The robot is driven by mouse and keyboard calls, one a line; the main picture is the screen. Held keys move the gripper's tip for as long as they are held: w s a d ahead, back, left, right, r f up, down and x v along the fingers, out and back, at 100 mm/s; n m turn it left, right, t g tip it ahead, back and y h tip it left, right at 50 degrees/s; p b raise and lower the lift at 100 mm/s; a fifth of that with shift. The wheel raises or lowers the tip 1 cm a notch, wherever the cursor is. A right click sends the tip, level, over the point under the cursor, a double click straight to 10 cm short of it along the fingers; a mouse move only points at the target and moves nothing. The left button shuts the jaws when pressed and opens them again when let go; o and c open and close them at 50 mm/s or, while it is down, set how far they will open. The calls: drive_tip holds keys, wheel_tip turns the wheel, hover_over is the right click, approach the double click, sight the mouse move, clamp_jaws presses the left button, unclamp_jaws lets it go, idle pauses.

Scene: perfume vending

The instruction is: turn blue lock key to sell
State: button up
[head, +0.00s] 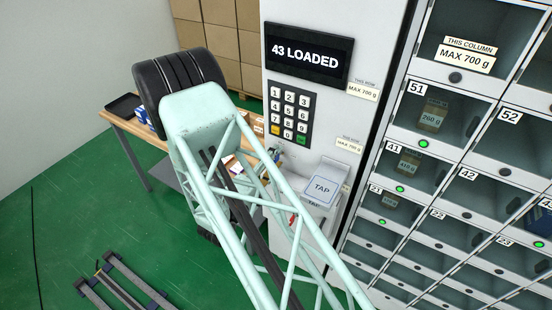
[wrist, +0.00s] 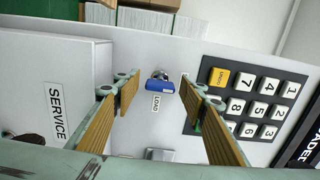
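The blue lock key (wrist: 160,86) sits in a metal lock on the pale machine panel, in the middle of the wrist view. A small LOAD label (wrist: 156,103) is right beside it. My gripper (wrist: 158,84) is open, with one wood-coloured finger on each side of the key and a gap on both sides. I cannot tell how far the fingertips are from the panel. No SELL label can be made out. The display (head: 307,53) reads "43 LOADED".
The keypad (head: 289,116) is close to the right finger in the wrist view; a SERVICE panel (wrist: 57,110) is at the left. The TAP reader (head: 322,190) juts out below the keypad. Numbered compartments (head: 432,113) fill the right. A wooden table (head: 125,122) stands behind my arm.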

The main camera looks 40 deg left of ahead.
drive_tip(key=s+d, duration=0.1)
drive_tip(key=s, duration=1)
drive_tip(key=shift+s, duration=0.2)
drive_tip(key=shift+d, duration=0.15)
idle(0.6)
